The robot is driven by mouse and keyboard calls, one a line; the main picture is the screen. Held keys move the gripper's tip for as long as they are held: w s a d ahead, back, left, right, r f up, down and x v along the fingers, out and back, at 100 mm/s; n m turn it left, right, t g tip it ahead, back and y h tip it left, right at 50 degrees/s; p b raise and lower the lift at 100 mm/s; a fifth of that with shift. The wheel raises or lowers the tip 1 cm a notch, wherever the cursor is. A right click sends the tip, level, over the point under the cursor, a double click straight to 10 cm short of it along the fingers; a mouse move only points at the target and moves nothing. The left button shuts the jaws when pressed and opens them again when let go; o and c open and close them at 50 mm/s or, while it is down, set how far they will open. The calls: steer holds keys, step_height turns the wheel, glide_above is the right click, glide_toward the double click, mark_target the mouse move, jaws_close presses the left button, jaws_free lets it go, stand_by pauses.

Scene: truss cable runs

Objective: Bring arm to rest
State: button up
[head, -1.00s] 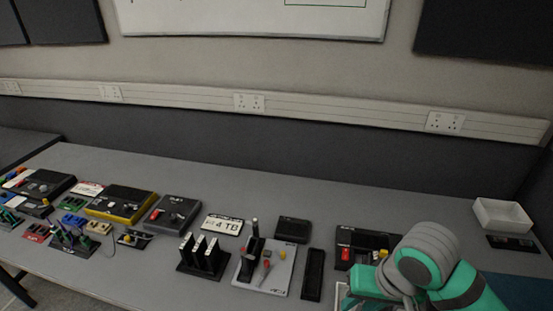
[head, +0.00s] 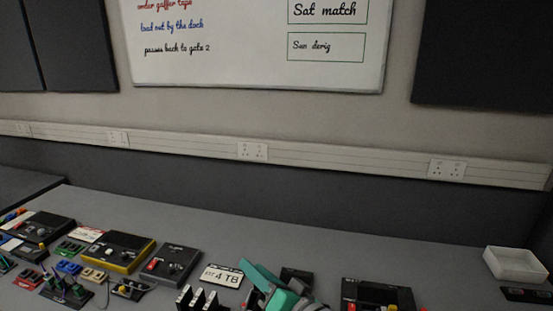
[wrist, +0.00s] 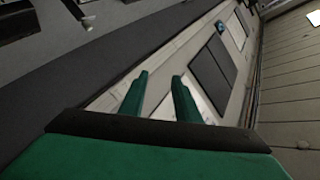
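My gripper (wrist: 160,78) shows in the wrist view as two green fingers standing apart, with nothing between them. Beyond the fingers are a pale wall area and dark panels, seen tilted. In the head view, a green part of my arm shows at the bottom middle, in front of the desk (head: 330,252). It hides part of the items behind it. The rest of my arm is out of the head view.
A yellow-edged black box (head: 115,255), a grey box with a red switch (head: 172,265) and a "4 TB" card (head: 220,275) lie on the desk. A white tray (head: 515,264) stands at the right. The desk's back strip is mostly clear.

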steer(key=s+f+m+t+h, duration=0.2)
steer(key=s+f+m+h, duration=0.25)
steer(key=s+f, duration=0.5)
steer(key=s+f+m+t+h, duration=0.25)
steer(key=s+f+h, duration=0.35)
steer(key=f, duration=0.6)
steer(key=s+d+f+n, duration=0.1)
steer(key=s+n, duration=0.1)
steer(key=s, duration=0.5)
steer(key=s+d+f+n+g, duration=0.1)
steer(key=s+d+f+n, duration=0.1)
steer(key=s, duration=0.5)
steer(key=s+d+f+n+g, duration=0.1)
steer(key=s+n, duration=0.3)
steer(key=s, duration=0.4)
steer(key=shift+d+f, duration=0.2)
steer(key=shift+d, duration=0.05)
steer(key=shift+o, duration=0.6)
